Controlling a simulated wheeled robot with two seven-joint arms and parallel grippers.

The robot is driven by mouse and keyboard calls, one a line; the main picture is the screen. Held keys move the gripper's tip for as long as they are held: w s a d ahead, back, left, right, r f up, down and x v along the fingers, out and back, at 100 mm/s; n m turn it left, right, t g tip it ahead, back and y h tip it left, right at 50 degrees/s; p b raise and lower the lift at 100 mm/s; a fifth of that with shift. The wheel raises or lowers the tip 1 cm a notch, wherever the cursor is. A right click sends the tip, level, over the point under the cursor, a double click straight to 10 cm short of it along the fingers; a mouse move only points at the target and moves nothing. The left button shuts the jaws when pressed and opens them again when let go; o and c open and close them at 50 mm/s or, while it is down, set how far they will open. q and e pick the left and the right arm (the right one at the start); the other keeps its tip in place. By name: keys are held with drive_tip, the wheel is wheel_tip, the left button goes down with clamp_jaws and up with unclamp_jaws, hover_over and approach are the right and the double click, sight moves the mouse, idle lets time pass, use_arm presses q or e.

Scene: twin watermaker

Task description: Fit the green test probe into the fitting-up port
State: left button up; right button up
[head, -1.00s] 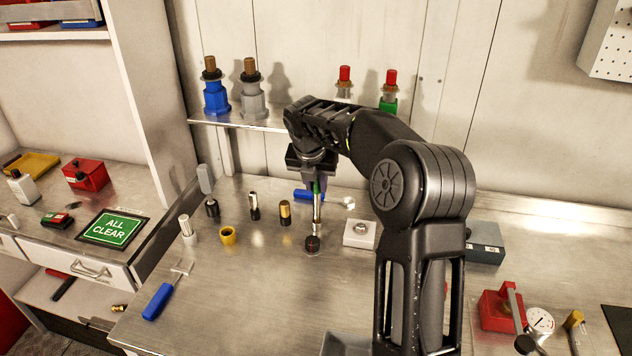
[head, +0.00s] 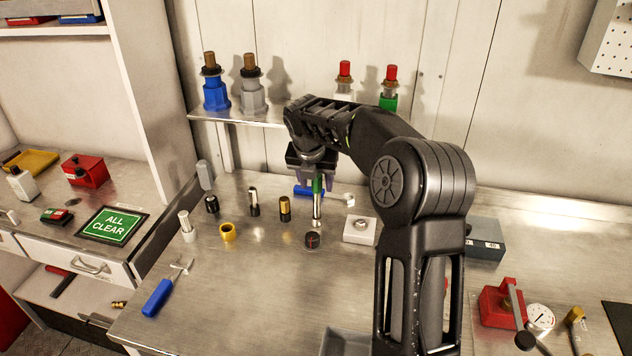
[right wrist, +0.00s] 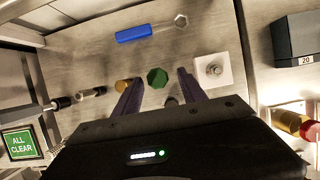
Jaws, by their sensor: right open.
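The green test probe (head: 318,186) stands upright on the steel bench, green at the top with a bright metal shaft below. Its lower end stands just behind a short black cap with a red mark (head: 312,240); I cannot tell what it rests on. My right gripper (head: 314,180) is above it, pointing down and open, its fingers on either side of the green top. In the right wrist view the probe's green hexagonal top (right wrist: 157,78) shows between the spread fingers (right wrist: 158,88). A white block with a round metal fitting (head: 359,229) is to the right, perhaps the port. My left gripper is out of view.
Near the probe stand a brass-and-black cylinder (head: 285,209), a black-and-silver one (head: 254,202) and a yellow ring (head: 227,232). A grey box (head: 485,240) is at right.

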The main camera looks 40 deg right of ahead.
drive_tip(key=b+v, duration=0.1)
drive_tip(key=v, duration=0.6)
drive_tip(key=shift+r, duration=0.3)
drive_tip(key=shift+a+f, duration=0.1)
drive_tip(key=shift+a, duration=0.05)
idle(0.5)
